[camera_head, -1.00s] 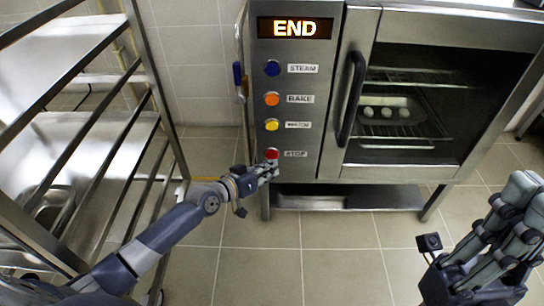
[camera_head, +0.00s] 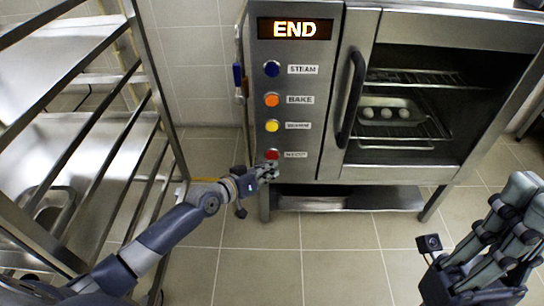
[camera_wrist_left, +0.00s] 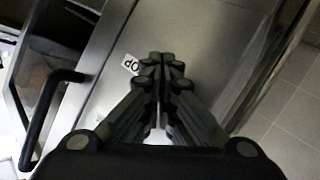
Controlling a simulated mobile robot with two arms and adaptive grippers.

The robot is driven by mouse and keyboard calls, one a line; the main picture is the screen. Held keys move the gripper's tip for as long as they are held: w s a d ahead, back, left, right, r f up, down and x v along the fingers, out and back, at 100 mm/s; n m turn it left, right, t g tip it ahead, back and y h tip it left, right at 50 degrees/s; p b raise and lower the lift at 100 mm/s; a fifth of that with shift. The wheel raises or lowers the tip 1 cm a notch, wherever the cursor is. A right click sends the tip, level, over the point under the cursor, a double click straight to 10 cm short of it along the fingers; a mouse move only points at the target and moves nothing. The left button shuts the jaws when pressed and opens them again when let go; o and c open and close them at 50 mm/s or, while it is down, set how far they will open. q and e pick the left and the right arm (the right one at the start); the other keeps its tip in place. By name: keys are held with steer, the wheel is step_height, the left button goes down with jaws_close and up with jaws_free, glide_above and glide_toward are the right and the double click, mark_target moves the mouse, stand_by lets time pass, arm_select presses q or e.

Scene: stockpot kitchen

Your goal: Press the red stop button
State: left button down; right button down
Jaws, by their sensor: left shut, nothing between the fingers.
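The red stop button (camera_head: 272,154) is the lowest of a column of buttons on the oven's steel control panel, beside its white label (camera_head: 295,155). My left gripper (camera_head: 272,170) is shut and empty, with its fingertips just below the button in the head view. I cannot tell whether they touch the panel. In the left wrist view the shut fingers (camera_wrist_left: 166,58) point at the panel beside the label's end (camera_wrist_left: 131,65), and the button is hidden. My right gripper (camera_head: 515,195) is at the right edge, far from the button; its jaw state is unclear.
The oven's display (camera_head: 295,28) reads END. Blue (camera_head: 272,68), orange (camera_head: 272,100) and yellow (camera_head: 272,126) buttons sit above the red one. The oven door handle (camera_head: 351,98) stands out to the right. A metal rack (camera_head: 140,60) stands left. The floor in front is clear.

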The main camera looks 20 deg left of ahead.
arm_select(q)
steer(key=shift+w, duration=0.15)
steer(key=shift+w+a, duration=0.1)
steer(key=shift+w, duration=0.2)
steer(key=shift+w+a+b, duration=0.1)
steer(key=shift+w+b, duration=0.3)
steer(key=shift+b, duration=0.2)
stand_by(0.5)
stand_by(0.4)
steer(key=shift+s+d+p, duration=0.2)
steer(key=shift+s+p, duration=0.5)
steer(key=shift+s, duration=0.15)
